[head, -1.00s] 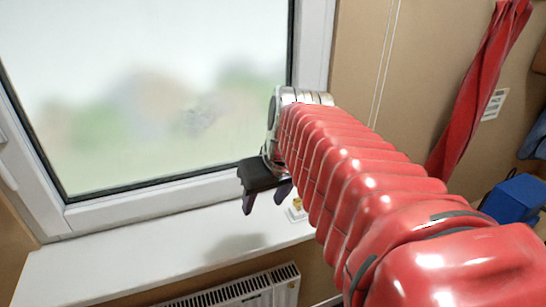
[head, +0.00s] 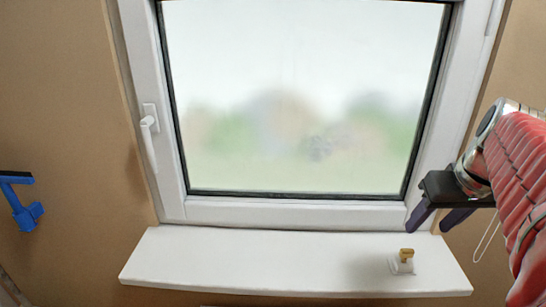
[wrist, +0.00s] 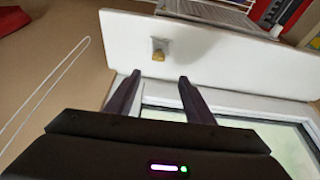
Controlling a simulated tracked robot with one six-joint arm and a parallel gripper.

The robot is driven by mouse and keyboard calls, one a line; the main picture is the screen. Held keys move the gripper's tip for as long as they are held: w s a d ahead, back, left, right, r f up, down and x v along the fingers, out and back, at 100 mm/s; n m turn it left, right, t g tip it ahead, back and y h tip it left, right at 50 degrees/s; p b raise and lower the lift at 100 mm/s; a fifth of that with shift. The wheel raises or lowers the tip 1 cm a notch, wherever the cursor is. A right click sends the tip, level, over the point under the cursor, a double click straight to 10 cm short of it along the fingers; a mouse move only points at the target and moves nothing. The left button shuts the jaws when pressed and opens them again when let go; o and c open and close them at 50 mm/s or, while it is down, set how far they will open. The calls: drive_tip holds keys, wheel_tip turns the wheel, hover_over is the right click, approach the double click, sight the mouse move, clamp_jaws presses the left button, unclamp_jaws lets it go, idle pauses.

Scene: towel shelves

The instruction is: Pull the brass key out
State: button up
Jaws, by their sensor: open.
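The brass key (head: 407,254) stands upright in a small pale lock block (head: 401,266) near the right end of the white windowsill. In the wrist view the key (wrist: 158,56) shows beyond the fingertips, roughly between them, with its block behind it. My gripper (head: 427,226) is open and empty. It hangs above the sill near the window's lower right corner, a little to the right of the key and apart from it. Its two dark fingers show in the wrist view (wrist: 158,78).
The windowsill (head: 250,262) is otherwise bare. The closed window has a white handle (head: 150,142) on its left frame. A blue tool (head: 22,205) is on the left wall. A looped white cord (wrist: 50,92) hangs beside the gripper. A radiator (wrist: 205,12) shows past the sill.

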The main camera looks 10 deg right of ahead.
sight(408, 249)
drive_tip(key=x, duration=1.3)
drive_tip(key=shift+s+d, duration=0.15)
drive_tip(key=shift+d+f, duration=0.1)
drive_tip(key=shift+c, duration=0.2)
drive_tip(key=c, duration=1.1)
